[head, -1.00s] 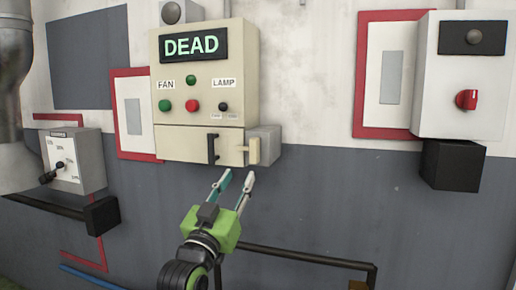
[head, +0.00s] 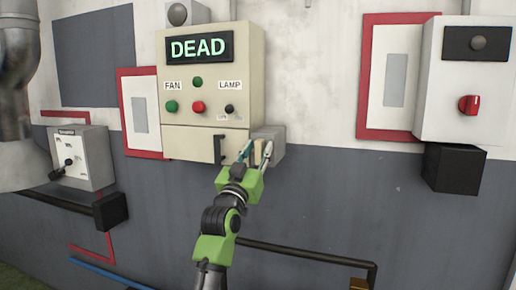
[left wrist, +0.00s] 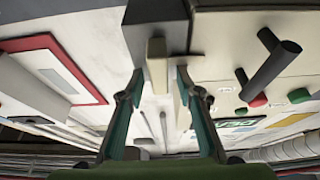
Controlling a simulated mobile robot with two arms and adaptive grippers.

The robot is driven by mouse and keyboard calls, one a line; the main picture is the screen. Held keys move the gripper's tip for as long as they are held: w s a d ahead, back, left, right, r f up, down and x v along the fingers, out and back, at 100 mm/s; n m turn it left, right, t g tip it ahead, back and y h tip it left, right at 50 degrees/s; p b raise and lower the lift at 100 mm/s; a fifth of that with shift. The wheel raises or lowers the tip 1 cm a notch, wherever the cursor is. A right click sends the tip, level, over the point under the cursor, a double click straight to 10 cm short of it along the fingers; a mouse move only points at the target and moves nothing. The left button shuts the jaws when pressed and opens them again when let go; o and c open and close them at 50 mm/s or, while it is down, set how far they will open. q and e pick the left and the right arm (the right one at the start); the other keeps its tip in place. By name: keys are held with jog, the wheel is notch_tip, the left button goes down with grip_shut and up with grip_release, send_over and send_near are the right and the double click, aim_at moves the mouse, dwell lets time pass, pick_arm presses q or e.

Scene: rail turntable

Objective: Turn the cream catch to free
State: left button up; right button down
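The cream catch (head: 258,153) is an upright bar at the lower right of the cream control box (head: 252,75), beside the grey side block. My left gripper (head: 256,150) is at the catch, one finger on each side of it. In the left wrist view, a shaded upright bar, which looks like the catch (left wrist: 157,68), stands between the two teal fingers of my gripper (left wrist: 160,74). Gaps show on both sides, so the fingers look open around it. The fingers partly cover the catch in the head view. My right gripper is not in view.
A black handle (head: 218,149) stands just left of the catch. The box shows a lit DEAD sign (head: 198,47), with FAN and LAMP buttons below it. A grey block (head: 271,137) adjoins on the right. A box with a red knob (head: 468,104) is farther right.

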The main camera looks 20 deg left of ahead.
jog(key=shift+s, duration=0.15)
pick_arm(q)
jog(key=shift+c, duration=0.7)
jog(key=c, duration=0.6)
grip_shut()
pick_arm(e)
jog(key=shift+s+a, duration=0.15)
